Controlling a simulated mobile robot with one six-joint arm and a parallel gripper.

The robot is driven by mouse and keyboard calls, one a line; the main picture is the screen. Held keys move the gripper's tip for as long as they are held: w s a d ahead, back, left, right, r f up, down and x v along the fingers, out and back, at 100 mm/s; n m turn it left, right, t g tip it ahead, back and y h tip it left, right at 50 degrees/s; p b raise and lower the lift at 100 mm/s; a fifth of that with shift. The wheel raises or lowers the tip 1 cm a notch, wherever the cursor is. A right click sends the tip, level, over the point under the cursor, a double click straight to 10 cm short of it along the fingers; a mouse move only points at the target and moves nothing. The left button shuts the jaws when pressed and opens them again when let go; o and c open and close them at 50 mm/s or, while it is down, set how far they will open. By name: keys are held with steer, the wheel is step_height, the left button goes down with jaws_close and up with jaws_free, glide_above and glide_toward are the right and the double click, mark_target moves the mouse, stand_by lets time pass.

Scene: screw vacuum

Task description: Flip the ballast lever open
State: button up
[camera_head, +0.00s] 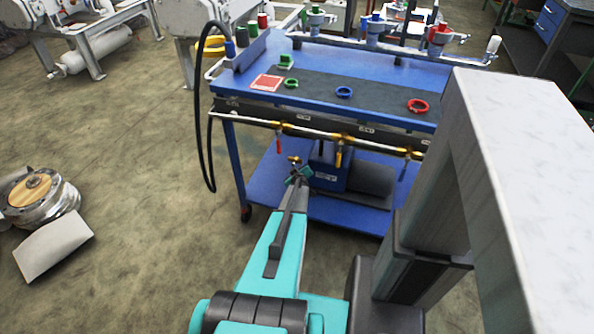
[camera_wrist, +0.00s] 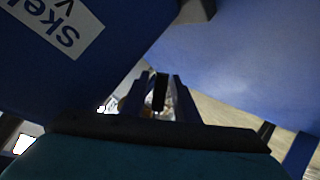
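The pump (camera_head: 331,168) is a blue box with a dark grey cylinder behind it, on the lower shelf of the blue cart. Its labelled blue side (camera_wrist: 60,50) fills the upper left of the wrist view. My gripper (camera_head: 299,174) is at the pump's left end, with a small brass fitting (camera_head: 294,160) just above it. In the wrist view my gripper's fingers (camera_wrist: 160,95) stand apart with a narrow black piece (camera_wrist: 160,90) between them. I cannot tell if this is the ballast lever or if the fingers touch it. No lever shows clearly in the head view.
The cart's lower shelf (camera_head: 262,182) is bare left of the pump. A brass pipe (camera_head: 250,120) with red and yellow handled valves runs above my gripper along the cart's front. A black hose (camera_head: 200,140) hangs at left. Coloured rings lie on the cart top (camera_head: 385,75).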

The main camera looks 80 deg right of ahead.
steer(key=shift+r, duration=0.2)
steer(key=shift+v, duration=3.9)
steer(key=shift+a+f, duration=0.1)
steer(key=shift+c, duration=0.3)
